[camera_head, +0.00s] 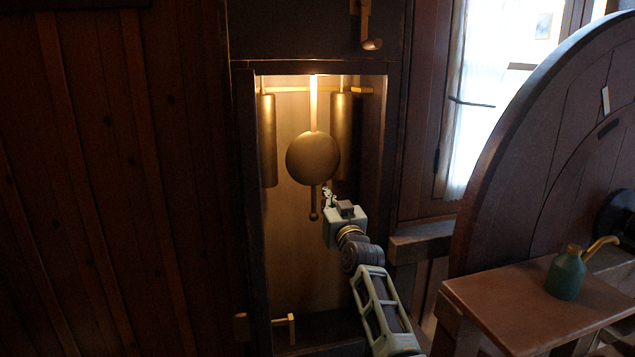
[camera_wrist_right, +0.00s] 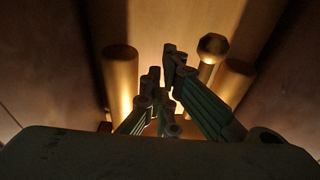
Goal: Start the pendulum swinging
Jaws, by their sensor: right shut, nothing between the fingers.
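The pendulum hangs in a lit, open clock case. Its round bob (camera_head: 313,158) is brass-coloured, with a pale rod (camera_head: 313,100) above and a short stem ending in a small ball (camera_head: 313,216) below. The pendulum looks about upright. My right gripper (camera_head: 328,192) is shut and empty, just right of the stem below the bob. I cannot tell if it touches the pendulum. In the right wrist view, my right gripper's fingers (camera_wrist_right: 163,72) are close together, and a knobbed stem (camera_wrist_right: 213,48) shows to their right. My left gripper is out of view.
Two brass cylinders (camera_head: 267,140) (camera_head: 341,135) hang on either side of the pendulum. The case frame (camera_head: 395,140) bounds the opening. A big wooden wheel (camera_head: 540,130) stands at right, near a bench (camera_head: 530,310) with a green oil can (camera_head: 567,275).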

